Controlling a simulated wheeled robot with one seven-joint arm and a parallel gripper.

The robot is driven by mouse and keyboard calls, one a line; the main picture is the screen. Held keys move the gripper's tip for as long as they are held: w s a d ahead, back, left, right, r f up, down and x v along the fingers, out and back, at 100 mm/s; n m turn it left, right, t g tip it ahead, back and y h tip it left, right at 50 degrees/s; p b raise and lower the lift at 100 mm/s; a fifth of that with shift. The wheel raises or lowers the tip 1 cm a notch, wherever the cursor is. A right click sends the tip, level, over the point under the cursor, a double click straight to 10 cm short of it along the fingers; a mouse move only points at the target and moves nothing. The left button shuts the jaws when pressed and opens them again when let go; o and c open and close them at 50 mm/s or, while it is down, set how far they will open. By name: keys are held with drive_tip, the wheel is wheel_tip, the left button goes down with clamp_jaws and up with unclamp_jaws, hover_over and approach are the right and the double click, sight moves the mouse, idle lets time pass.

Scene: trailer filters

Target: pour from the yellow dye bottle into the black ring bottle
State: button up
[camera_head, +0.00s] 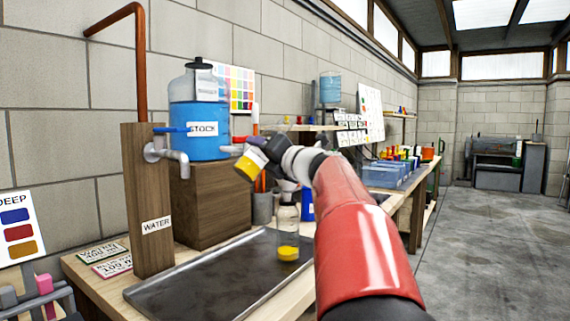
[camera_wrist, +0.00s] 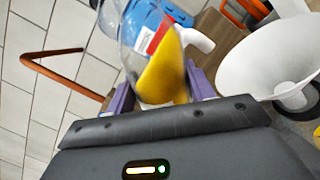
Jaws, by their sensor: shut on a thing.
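My gripper (camera_head: 262,153) is shut on the yellow dye bottle (camera_head: 250,164), a clear bottle with yellow liquid. It is held strongly tilted above the tray, up and left of a standing clear bottle (camera_head: 287,218). In the wrist view, the yellow dye bottle (camera_wrist: 165,70) sits between my purple fingers (camera_wrist: 160,92), its liquid slanting to one side. The standing bottle has yellow liquid at its bottom, and a white funnel (camera_wrist: 262,55) is above it. A dark ring (camera_wrist: 298,110) shows under the funnel. I cannot see a stream between the bottles.
A dark metal tray (camera_head: 190,285) lies under the standing bottle. A wooden post marked WATER (camera_head: 146,200) with a tap and a blue STOCK jug (camera_head: 198,115) on a wooden box (camera_head: 212,205) stand close by on the left. Blue bins (camera_head: 382,175) are farther back.

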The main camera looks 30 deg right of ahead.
drive_tip(key=shift+a+m, duration=0.4)
drive_tip(key=shift+m, duration=0.5)
idle(1.4)
